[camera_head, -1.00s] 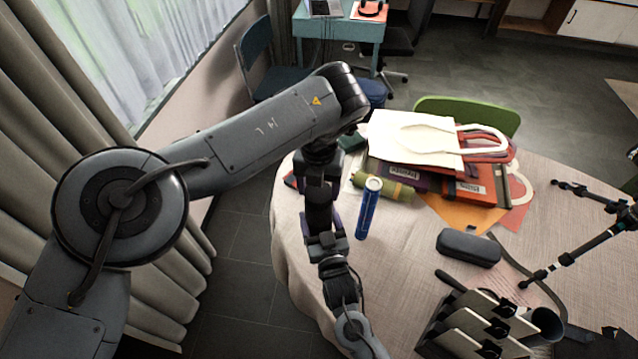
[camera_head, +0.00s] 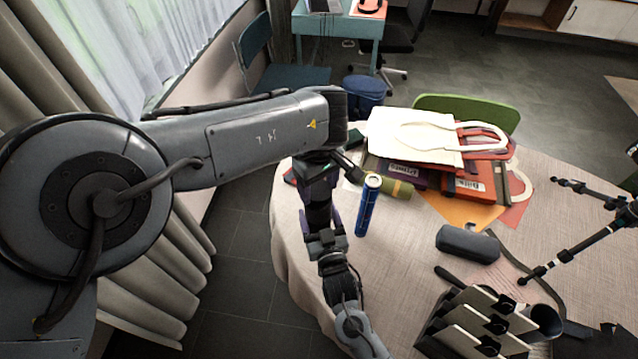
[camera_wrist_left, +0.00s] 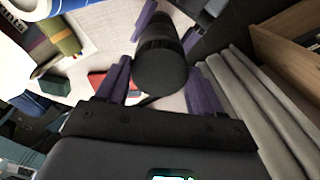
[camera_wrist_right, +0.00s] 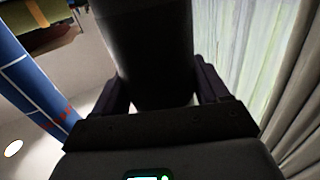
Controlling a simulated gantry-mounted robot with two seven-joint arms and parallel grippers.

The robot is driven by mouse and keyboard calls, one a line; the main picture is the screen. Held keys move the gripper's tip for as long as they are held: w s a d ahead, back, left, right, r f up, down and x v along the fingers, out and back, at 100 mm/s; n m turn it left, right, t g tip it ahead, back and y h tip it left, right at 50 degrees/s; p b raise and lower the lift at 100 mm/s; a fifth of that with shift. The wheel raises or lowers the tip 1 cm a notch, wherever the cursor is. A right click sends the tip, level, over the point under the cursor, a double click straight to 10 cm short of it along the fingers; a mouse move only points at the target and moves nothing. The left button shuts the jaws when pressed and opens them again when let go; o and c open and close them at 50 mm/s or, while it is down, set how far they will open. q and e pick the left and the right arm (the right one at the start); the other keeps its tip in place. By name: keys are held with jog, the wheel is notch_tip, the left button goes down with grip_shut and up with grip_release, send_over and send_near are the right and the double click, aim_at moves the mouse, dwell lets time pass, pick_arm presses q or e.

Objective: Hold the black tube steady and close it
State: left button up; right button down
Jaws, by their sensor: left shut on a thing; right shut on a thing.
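The black tube (camera_head: 318,214) stands roughly upright between my two grippers at the left side of the round table. My left gripper (camera_head: 320,186) comes from above and is shut on its upper end. My right gripper (camera_head: 321,222) comes from the front and is shut on it lower down, purple fingers on either side. In the left wrist view the tube's dark round end (camera_wrist_left: 160,70) faces the camera, with a band around it. In the right wrist view the tube (camera_wrist_right: 148,50) fills the space between the fingers. Whether the cap is fully seated cannot be told.
A blue tube (camera_head: 367,207) stands close to the right of the grippers. An olive roll (camera_head: 398,189), folders and a white bag (camera_head: 415,137) lie behind it. A grey case (camera_head: 468,244), file holder (camera_head: 480,325) and tripod (camera_head: 590,243) are to the right.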

pick_arm(q)
jog(key=m, duration=0.3)
jog(key=o, duration=1)
jog(key=shift+r, duration=2.3)
jog(key=shift+c, duration=0.4)
